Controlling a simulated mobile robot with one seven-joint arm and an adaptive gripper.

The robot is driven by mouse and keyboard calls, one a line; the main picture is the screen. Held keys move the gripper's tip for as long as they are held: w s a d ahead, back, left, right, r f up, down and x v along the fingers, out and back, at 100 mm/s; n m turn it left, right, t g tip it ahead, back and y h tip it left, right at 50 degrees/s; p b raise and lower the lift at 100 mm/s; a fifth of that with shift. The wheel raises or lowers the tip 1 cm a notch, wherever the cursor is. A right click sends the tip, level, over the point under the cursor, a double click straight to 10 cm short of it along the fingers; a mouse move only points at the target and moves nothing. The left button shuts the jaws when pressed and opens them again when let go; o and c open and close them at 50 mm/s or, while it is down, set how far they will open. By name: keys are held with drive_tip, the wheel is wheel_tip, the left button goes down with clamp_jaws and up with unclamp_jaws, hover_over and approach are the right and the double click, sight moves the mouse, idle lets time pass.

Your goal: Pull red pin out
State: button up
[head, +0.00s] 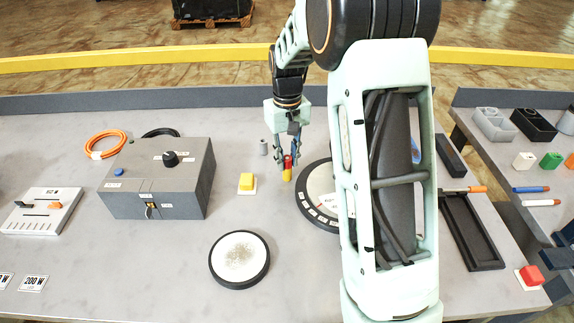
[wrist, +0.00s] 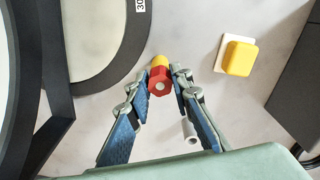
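The red pin (head: 288,162) stands upright on a yellow piece (head: 287,175) in the middle of the bench. My gripper (head: 288,152) is above and around the red pin, pointing down. In the wrist view its fingertips (wrist: 161,77) are apart, one on each side of the pin. A narrow gap seems to show on the left; I cannot tell whether the right fingertip touches.
A round dark-rimmed plate (head: 318,216) lies close to the right of the pin. A yellow button (head: 247,181) on a white base is to its left, and a small grey cylinder (head: 263,147) behind left. A grey control box (head: 157,178) stands farther left.

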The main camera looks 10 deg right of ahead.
sight(287, 158)
clamp_jaws()
drive_tip(key=shift+r+p, duration=0.3)
drive_tip(key=shift+r, duration=0.1)
drive_tip(key=shift+r+p, duration=2.7)
drive_tip(key=shift+r, duration=0.95)
